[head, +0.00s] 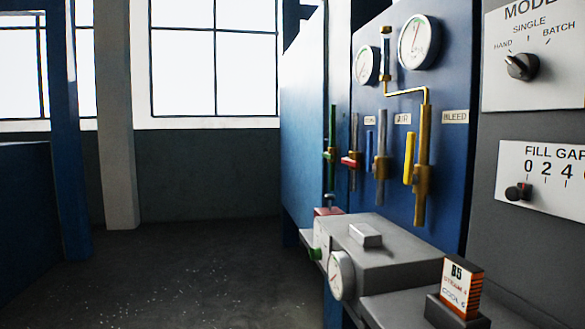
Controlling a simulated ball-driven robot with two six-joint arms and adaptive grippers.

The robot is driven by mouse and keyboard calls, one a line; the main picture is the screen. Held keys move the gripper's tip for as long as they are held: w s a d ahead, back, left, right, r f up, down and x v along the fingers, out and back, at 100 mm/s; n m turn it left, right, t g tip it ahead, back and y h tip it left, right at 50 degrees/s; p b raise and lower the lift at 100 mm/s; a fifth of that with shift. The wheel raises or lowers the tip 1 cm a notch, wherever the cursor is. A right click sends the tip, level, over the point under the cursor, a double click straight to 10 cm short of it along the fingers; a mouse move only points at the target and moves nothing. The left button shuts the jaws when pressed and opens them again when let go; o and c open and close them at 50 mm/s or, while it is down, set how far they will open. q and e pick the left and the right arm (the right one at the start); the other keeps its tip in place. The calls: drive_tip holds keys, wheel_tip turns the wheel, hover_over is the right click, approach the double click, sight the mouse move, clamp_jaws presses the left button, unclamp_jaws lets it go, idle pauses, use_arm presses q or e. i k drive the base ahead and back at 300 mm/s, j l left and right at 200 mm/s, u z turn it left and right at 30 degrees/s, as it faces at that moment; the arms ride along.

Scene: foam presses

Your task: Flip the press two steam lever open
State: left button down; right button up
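A blue panel (445,75) stands at the right and carries several valves on upright pipes. A red lever (349,161) sticks out sideways from its pipe, and a green lever (329,154) sits farther back. A blue lever (369,146) and a yellow lever (409,158) stand upright along their pipes. Small labels hang above, one reading AIR (403,118) and one BLEED (455,116). I cannot read a steam label or tell which press this is. Neither of my grippers shows in the head view.
A grey box (385,258) with a gauge (341,275) juts out below the valves. A small card (460,287) stands on a ledge at front right. A mode panel (535,55) and a fill-gap panel (545,175) are at far right. The floor at left is clear.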

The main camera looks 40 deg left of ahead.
sight(346, 160)
drive_tip(key=u, duration=0.85)
drive_tip(key=i+j+z, duration=0.15)
drive_tip(key=i+j, duration=0.15)
drive_tip(key=j, duration=0.2)
drive_tip(key=i+j+z, duration=0.1)
drive_tip(key=i+j, duration=0.15)
drive_tip(key=j, duration=0.3)
drive_tip(key=i+j+z, duration=0.15)
drive_tip(key=j, duration=0.4)
drive_tip(key=i+j+z, duration=0.1)
drive_tip(key=i+j, duration=0.15)
drive_tip(key=j, duration=0.35)
drive_tip(key=i+j+z, duration=0.15)
drive_tip(key=j, duration=0.45)
drive_tip(key=i+j+z, duration=0.1)
drive_tip(key=j, duration=0.55)
drive_tip(key=i+j+z, duration=0.15)
drive_tip(key=j, duration=0.5)
drive_tip(key=i+j+z, duration=0.1)
drive_tip(key=j, duration=0.55)
drive_tip(key=i, duration=0.1)
